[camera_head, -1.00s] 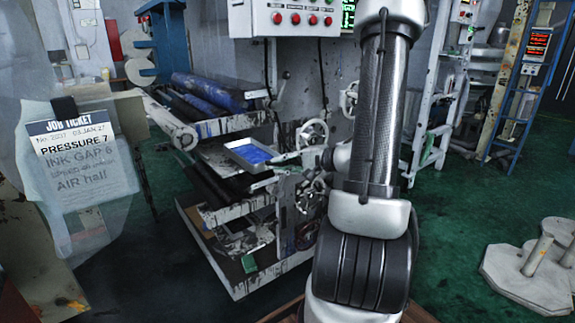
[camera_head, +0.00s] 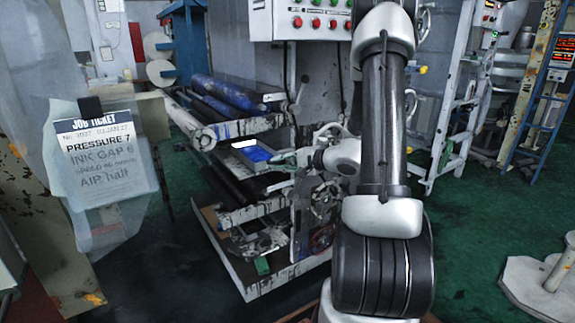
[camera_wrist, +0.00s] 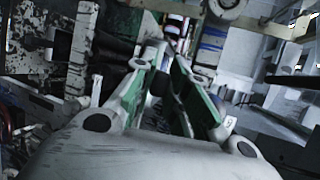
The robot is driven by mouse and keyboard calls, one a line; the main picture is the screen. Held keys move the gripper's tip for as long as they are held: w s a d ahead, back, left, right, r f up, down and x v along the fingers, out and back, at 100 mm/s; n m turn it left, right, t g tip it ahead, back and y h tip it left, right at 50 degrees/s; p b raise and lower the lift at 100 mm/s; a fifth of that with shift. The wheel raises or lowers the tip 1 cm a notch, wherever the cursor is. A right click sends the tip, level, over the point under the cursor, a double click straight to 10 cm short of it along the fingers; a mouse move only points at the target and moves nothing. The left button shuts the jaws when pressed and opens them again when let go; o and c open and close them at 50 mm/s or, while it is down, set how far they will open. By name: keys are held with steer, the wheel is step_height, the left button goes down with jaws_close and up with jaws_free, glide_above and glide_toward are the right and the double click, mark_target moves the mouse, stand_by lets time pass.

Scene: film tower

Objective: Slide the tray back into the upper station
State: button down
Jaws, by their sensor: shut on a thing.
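The tray (camera_head: 243,144) is a shallow pale-rimmed tray with blue inside. It lies in the gap under the blue rollers of the upper station (camera_head: 232,127), its near right end sticking out. My gripper (camera_head: 287,157) is at that right end and is shut on the tray. In the wrist view my gripper (camera_wrist: 166,62) shows its two green-padded fingers close together. The held edge is hard to make out there. The tray's far left part is partly hidden under the rollers.
A grey handwheel (camera_head: 327,137) stands close behind my wrist. The lower station (camera_head: 250,215) is below the tray. A control box (camera_head: 318,18) hangs above. The green floor to the right is clear up to a pale slab (camera_head: 530,285).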

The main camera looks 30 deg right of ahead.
steer(key=shift+w+a+f, duration=0.1)
steer(key=shift+w+f, duration=0.05)
steer(key=shift+w, duration=1.95)
steer(key=shift+w+a+f, duration=0.1)
steer(key=shift+w, duration=1.95)
steer(key=shift+w+f, duration=0.15)
steer(key=shift+w, duration=1.95)
steer(key=c, duration=1.3)
jaws_free()
